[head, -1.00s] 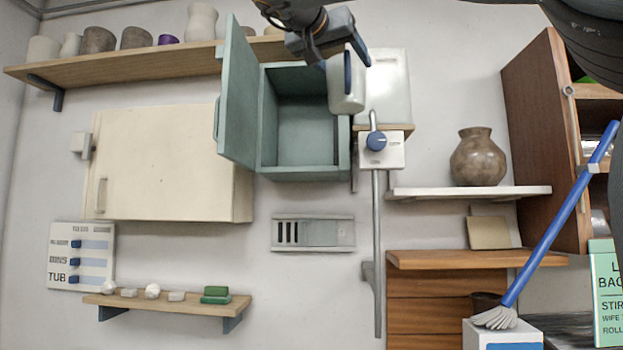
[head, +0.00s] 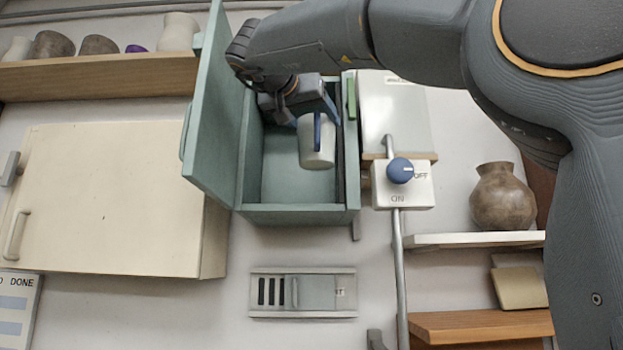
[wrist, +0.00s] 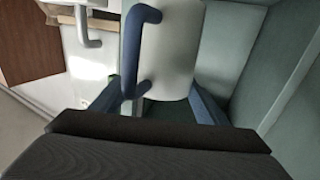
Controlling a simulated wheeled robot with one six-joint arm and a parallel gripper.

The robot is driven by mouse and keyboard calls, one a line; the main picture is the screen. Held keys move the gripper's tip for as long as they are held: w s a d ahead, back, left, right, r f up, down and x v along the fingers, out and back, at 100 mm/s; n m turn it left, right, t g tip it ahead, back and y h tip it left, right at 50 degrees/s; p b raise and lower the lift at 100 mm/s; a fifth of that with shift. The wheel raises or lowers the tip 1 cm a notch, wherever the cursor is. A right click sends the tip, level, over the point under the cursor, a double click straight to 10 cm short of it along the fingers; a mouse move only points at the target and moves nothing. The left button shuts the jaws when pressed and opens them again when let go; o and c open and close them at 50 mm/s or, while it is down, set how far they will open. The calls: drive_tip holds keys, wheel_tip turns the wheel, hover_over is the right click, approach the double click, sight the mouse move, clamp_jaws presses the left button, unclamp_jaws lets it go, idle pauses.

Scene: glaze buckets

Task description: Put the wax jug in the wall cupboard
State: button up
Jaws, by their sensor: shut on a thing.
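The wax jug (head: 318,150) is off-white with a blue handle, held nearly upright in the mouth of the teal wall cupboard (head: 300,213). My gripper (head: 308,110) is shut on the jug's upper part, with its blue fingers on either side. In the wrist view the jug (wrist: 175,65) sits between the fingers (wrist: 165,98), its handle to the left, with teal cupboard walls to the right. The cupboard door (head: 213,120) stands open on the left. Beneath the jug some cupboard floor shows bare; I cannot tell exactly how deep inside the jug is.
A dial box (head: 403,185) and a pale panel (head: 395,110) are right of the cupboard. A closed cream cupboard (head: 110,200) is at left. A brown vase (head: 502,197) stands on a white shelf. A shelf of pots (head: 100,70) runs behind the open door.

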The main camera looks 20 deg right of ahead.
drive_tip(key=w+d+p, duration=0.3)
drive_tip(key=w+d, duration=0.1)
drive_tip(key=w, duration=0.5)
drive_tip(key=w+d+p, duration=0.3)
drive_tip(key=w+d, duration=0.1)
drive_tip(key=w, duration=0.5)
wheel_tip(320, 180, down, 7)
drive_tip(key=b, duration=0.1)
drive_tip(key=shift+a, duration=0.2)
drive_tip(key=shift+w, duration=0.15)
drive_tip(key=o, duration=2)
drive_tip(key=shift+f, duration=0.15)
drive_tip(key=b+v, duration=0.3)
drive_tip(key=v, duration=0.9)
drive_tip(key=shift+r, duration=0.2)
drive_tip(key=shift+r, duration=0.1)
